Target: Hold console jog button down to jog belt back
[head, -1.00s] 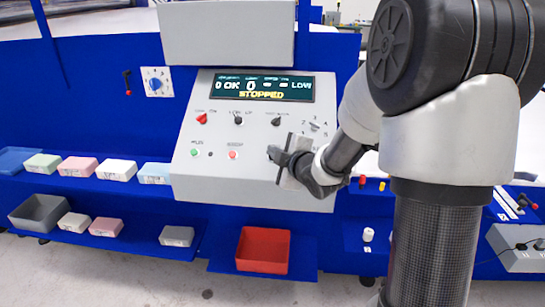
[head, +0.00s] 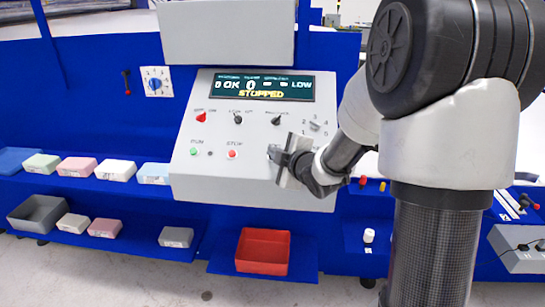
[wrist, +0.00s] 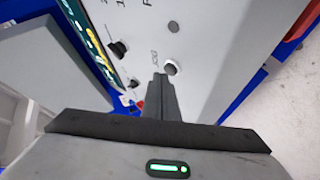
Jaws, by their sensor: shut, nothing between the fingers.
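The grey sloped console (head: 225,180) stands at the centre of the head view, its display (head: 262,87) reading "STOPPED". My gripper (head: 273,153) is shut and empty at the right part of the console face, right of the red stop button (head: 232,154). In the head view my gripper hides this button.
A green button (head: 193,152), a red knob (head: 201,117), dark knobs (head: 277,120) and a numbered dial (head: 316,126) are on the console face. A red bin (head: 262,251) is below. Foam blocks (head: 116,170) lie on blue shelves at left.

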